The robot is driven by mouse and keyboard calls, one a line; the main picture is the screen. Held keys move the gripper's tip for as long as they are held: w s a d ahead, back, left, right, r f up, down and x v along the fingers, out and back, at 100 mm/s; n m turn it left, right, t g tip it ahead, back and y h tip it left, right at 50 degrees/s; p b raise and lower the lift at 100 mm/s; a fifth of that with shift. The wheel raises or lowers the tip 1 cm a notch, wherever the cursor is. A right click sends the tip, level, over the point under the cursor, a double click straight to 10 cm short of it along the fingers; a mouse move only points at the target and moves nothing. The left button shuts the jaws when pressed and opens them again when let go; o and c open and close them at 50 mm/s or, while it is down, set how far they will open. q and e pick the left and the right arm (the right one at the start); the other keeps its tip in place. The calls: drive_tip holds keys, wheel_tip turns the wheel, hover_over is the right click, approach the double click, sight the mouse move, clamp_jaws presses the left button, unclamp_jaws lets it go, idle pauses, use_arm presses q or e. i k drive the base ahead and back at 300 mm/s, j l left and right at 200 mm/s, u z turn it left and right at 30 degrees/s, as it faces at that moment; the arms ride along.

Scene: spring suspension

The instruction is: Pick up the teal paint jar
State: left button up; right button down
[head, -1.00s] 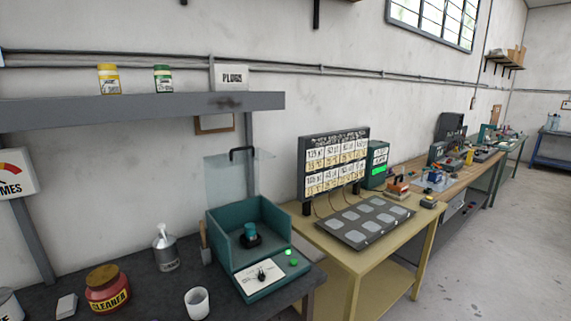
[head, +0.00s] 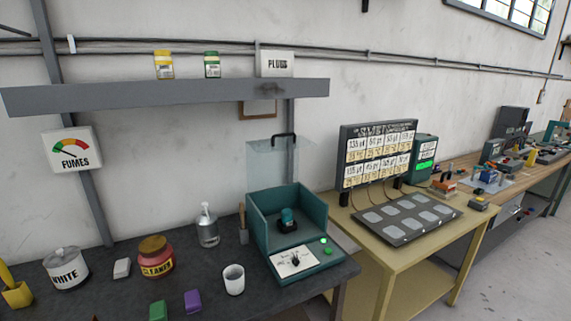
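A small teal cylinder (head: 287,215), which looks like the teal paint jar, stands on a dark round base inside an open-topped teal box (head: 313,212) on the dark bench. The box has a clear lid (head: 270,165) raised at its back, with a dark handle. The front panel of the box (head: 295,262) has a black knob and green buttons. No label on the cylinder can be read. Neither of my grippers shows in the head view.
On the dark bench (head: 215,285) stand a white cup (head: 233,280), a spray bottle (head: 207,228), a red cleaner jar (head: 156,260), a WHITE can (head: 66,270), and green (head: 158,311) and purple (head: 193,301) blocks. A grey shelf (head: 170,96) hangs above. A yellow table (head: 400,262) stands to the right.

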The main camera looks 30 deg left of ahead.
sight(287, 216)
drive_tip(key=i+l+u, duration=0.35)
drive_tip(key=l+u, duration=0.15)
drive_tip(key=l, duration=0.15)
drive_tip(key=i+l+u, duration=0.2)
drive_tip(key=l, duration=0.15)
drive_tip(key=l+u, duration=0.25)
drive_tip(key=i+l+u, duration=0.1)
drive_tip(key=l+u, duration=0.15)
drive_tip(key=l, duration=0.25)
